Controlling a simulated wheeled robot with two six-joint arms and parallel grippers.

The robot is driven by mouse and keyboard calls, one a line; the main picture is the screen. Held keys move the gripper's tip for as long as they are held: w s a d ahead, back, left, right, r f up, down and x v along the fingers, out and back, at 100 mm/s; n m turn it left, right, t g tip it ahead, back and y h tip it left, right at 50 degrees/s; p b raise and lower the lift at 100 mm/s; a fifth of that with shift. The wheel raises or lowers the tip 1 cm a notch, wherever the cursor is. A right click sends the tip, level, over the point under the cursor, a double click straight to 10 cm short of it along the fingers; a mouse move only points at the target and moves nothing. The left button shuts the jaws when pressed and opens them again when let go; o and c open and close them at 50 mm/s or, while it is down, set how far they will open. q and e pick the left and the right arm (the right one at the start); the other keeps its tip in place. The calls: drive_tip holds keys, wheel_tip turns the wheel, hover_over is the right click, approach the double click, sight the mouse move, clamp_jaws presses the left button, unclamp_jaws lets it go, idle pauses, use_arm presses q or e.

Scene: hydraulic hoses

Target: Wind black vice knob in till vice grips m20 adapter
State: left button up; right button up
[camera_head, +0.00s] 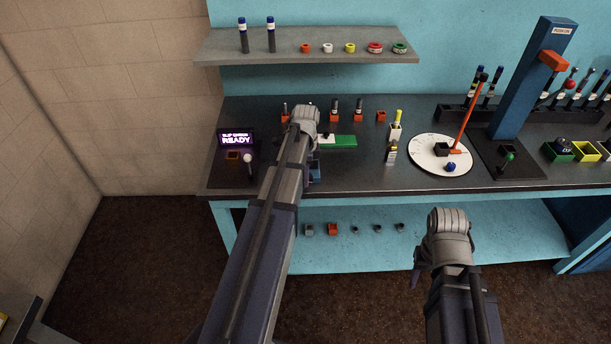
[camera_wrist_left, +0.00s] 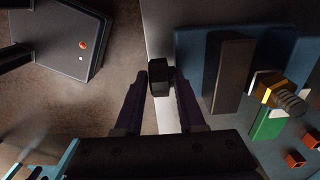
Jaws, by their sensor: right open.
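The black vice knob (camera_wrist_left: 160,76) sits between the fingertips of my left gripper (camera_wrist_left: 161,84) in the left wrist view. Both fingers lie against its sides. Right of it are the blue vice (camera_wrist_left: 190,45) and its dark jaw block (camera_wrist_left: 231,75). The m20 adapter (camera_wrist_left: 267,86), brass with a grey threaded end, lies beyond that block; whether it is gripped I cannot tell. In the head view my left arm hides the knob and most of the blue vice (camera_head: 317,172). My right gripper (camera_head: 416,277) hangs before the bench, mostly hidden by its wrist, away from the vice.
A green block (camera_head: 337,142) lies beside the vice. A lit sign (camera_head: 236,140) and a white-knobbed lever (camera_head: 249,162) stand left of my left arm. A round white dial (camera_head: 425,153) and a blue press column (camera_head: 535,80) stand to the right. A shelf (camera_head: 310,50) hangs above.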

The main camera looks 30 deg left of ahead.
use_arm(q)
clamp_jaws()
idle(0.4)
drive_tip(key=shift+w+d+f+g+y, duration=0.15)
drive_tip(key=shift+g+y, duration=0.25)
drive_tip(key=shift+y, duration=0.3)
drive_tip(key=shift+w+d+g+y+b, duration=0.15)
drive_tip(key=shift+g+y+b, duration=0.25)
drive_tip(key=shift+y+b, duration=0.2)
drive_tip(key=y+b, duration=0.1)
drive_tip(key=g+y+b, duration=0.2)
drive_tip(key=b, duration=0.1)
drive_tip(key=shift+w+d+f+y, duration=0.1)
drive_tip(key=shift+d+f+y, duration=0.15)
drive_tip(key=shift+f+y, duration=0.1)
drive_tip(key=g+y+b, duration=0.1)
drive_tip(key=y+b, duration=0.1)
drive_tip(key=b, duration=0.1)
drive_tip(key=shift+r+g, duration=0.1)
drive_tip(key=shift+g, duration=0.2)
